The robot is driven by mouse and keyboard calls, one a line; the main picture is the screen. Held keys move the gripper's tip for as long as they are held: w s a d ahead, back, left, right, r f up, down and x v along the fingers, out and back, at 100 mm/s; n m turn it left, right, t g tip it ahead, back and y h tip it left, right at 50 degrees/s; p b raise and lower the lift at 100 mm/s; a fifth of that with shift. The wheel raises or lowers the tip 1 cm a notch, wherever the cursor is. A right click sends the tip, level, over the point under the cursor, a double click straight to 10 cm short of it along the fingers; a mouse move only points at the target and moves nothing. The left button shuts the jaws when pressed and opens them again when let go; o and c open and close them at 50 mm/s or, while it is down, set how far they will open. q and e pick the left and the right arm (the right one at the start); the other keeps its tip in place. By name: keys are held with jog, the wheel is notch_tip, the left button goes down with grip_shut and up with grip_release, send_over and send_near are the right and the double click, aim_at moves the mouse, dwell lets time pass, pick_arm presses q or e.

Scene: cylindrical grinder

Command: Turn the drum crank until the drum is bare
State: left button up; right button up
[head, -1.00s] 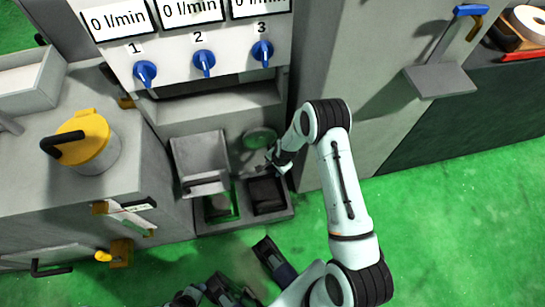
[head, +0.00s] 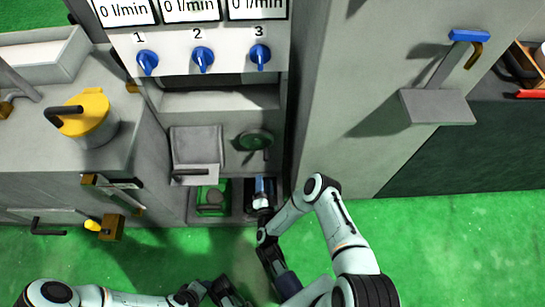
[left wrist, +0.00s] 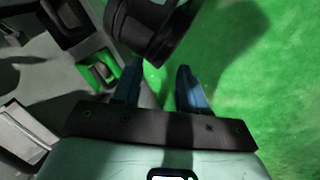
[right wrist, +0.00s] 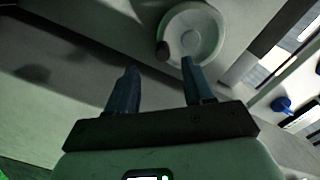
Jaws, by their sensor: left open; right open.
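The drum crank appears to be the round green disc (head: 255,140) low on the machine front; a pale disc with a dark knob shows at the top of the right wrist view (right wrist: 192,35). My right gripper (head: 262,185) is below the disc, over the right-hand dark bin. In the right wrist view its fingers (right wrist: 158,65) are open and empty, with the disc beyond the right finger. My left gripper (head: 225,292) is at the bottom of the head view, far from the disc. Its fingers (left wrist: 155,75) are open. I cannot make out the drum surface.
A sloped grey plate (head: 196,145) stands left of the disc, above a green bin (head: 212,200). Three blue valve knobs (head: 203,58) sit above. A yellow-lidded pot (head: 88,115) stands on the left cabinet. A tall grey cabinet wall (head: 340,120) rises close on the right.

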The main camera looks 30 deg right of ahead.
aim_at(265, 155)
jog(key=shift+m+h, duration=0.3)
jog(key=shift+h, duration=0.3)
jog(key=b+x, duration=0.1)
jog(key=x, duration=0.4)
jog(key=b+x, duration=0.2)
jog(key=x, duration=0.4)
jog(key=shift+d+r, duration=0.2)
jog(key=shift+d, duration=0.1)
pick_arm(q)
jog(key=w+a+f+t+y, duration=0.1)
jog(key=w+a+f, duration=0.1)
jog(key=w+f, duration=0.1)
jog(key=shift+w+a+f+b, duration=0.3)
jog(key=shift+w+f+b, duration=0.1)
jog(key=shift+f, duration=0.25)
pick_arm(e)
jog(key=shift+w+d+r, duration=0.1)
jog(key=shift+w+d, duration=0.25)
jog(key=shift+w, duration=0.2)
grip_shut()
